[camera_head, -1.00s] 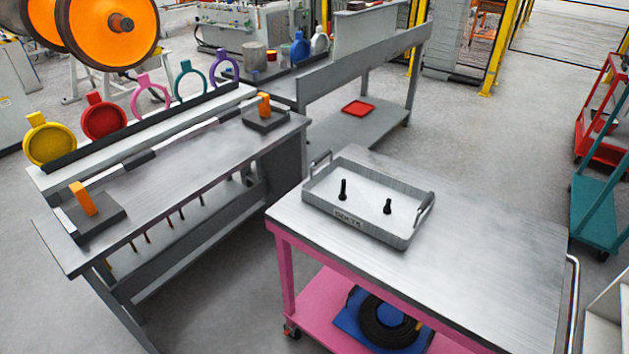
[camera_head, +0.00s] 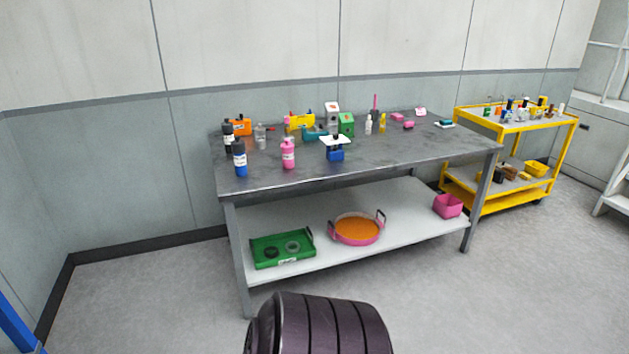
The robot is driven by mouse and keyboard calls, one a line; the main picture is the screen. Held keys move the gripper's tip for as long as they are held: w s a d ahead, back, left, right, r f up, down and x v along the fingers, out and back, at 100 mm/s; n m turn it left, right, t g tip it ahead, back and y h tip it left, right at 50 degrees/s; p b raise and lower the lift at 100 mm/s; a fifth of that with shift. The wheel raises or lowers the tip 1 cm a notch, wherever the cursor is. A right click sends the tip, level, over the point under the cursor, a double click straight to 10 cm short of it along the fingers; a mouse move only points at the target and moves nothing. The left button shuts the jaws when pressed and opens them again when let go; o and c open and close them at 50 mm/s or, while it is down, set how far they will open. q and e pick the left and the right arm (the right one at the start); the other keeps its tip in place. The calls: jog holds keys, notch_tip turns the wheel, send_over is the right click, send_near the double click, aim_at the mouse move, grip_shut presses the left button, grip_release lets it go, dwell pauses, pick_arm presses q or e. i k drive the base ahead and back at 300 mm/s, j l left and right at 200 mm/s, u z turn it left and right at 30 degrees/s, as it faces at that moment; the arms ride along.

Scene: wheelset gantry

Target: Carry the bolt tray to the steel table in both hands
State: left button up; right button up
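The bolt tray, a grey two-handled tray with black bolts in the earlier frame, is not in view now. A long table with a dark grey metal top (camera_head: 400,152) stands against the wall in the middle of the picture; I cannot tell whether it is the steel table of the task. Neither gripper shows in this view, so I cannot see what they hold. A dark, ribbed part of my own arm shows at the bottom middle.
Bottles, small boxes and tools crowd the tabletop's left and middle. The table's lower shelf (camera_head: 405,213) holds a green tray (camera_head: 283,249), a round orange-filled pan (camera_head: 357,229) and a pink bin (camera_head: 447,206). A yellow cart (camera_head: 505,205) stands right. The floor in front is clear.

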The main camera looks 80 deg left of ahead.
aim_at(418, 147)
jog(key=u, duration=2.6)
jog(key=i+l, duration=0.25)
jog(key=l, duration=0.15)
jog(key=i+l, duration=0.3)
jog(key=l, duration=0.15)
jog(key=i+l, duration=0.25)
jog(key=l, duration=0.15)
jog(key=z, duration=0.8)
jog(key=i+z, duration=0.1)
jog(key=z, duration=0.75)
jog(key=i+z, duration=0.1)
jog(key=z, duration=0.3)
